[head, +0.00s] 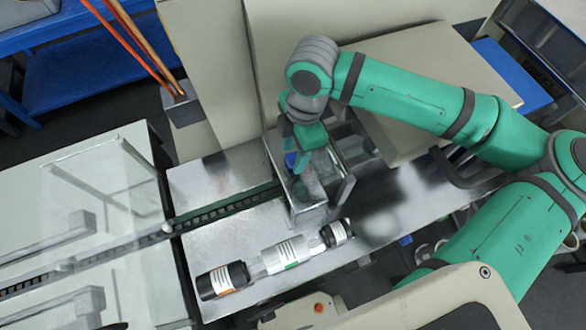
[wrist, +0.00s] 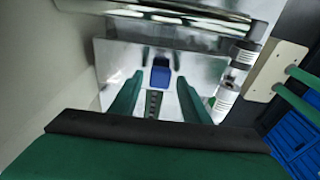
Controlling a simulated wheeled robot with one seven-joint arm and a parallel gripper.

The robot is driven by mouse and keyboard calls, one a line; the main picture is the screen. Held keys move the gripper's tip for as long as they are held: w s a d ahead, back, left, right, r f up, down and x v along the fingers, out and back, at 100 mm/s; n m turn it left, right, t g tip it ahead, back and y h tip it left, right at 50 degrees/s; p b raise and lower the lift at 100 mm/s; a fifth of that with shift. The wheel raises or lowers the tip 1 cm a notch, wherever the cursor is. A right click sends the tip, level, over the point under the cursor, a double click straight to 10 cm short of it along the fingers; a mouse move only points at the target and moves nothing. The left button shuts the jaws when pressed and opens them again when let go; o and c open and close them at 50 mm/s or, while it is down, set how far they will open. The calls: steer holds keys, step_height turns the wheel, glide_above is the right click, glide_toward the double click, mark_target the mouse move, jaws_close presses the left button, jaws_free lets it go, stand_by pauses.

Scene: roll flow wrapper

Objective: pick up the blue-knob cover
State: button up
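The blue knob (head: 291,160) shows beside my gripper in the head view, partly hidden by it. In the wrist view the blue knob (wrist: 160,74) lies between the two green fingers. The cover (head: 308,215) looks like a metal box standing over the chain track. In the wrist view its shiny top (wrist: 119,62) surrounds the knob. My gripper (head: 303,165) is pointed down at the cover. In the wrist view my gripper (wrist: 160,84) is open, one finger on each side of the knob. I cannot tell whether the fingers touch it.
Labelled cylinders with black and white parts (head: 285,255) lie in a row in front of the cover. A chain track (head: 235,203) runs left to a clear guard (head: 105,180). A beige machine body (head: 225,80) rises behind. Orange rods (head: 135,45) stand at back left.

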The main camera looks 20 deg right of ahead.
jaws_close()
stand_by(1.2)
